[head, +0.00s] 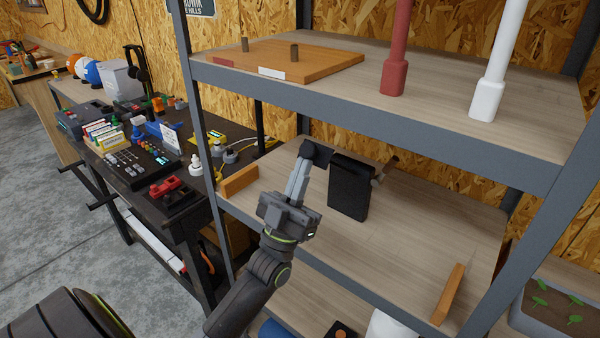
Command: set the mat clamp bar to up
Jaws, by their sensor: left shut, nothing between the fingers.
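No part is clearly recognisable as the mat clamp bar. A black upright slab (348,188) stands on the middle shelf, with a short grey-brown rod (379,176) sticking out at its right side. I cannot tell whether these belong to the clamp or whether a bar is up or down. My left gripper (313,154) reaches in over the shelf from below. Its fingers are shut and empty, with the dark tips close to the slab's upper left edge. I cannot tell whether they touch it. My right gripper is out of view.
The upper shelf (440,112) above holds a wooden board (325,62) with two pegs, a red post (396,50) and a white post (497,65). Wooden strips (240,180) (448,294) flank the middle shelf. A cluttered black bench (175,208) stands left. The middle shelf's right part is clear.

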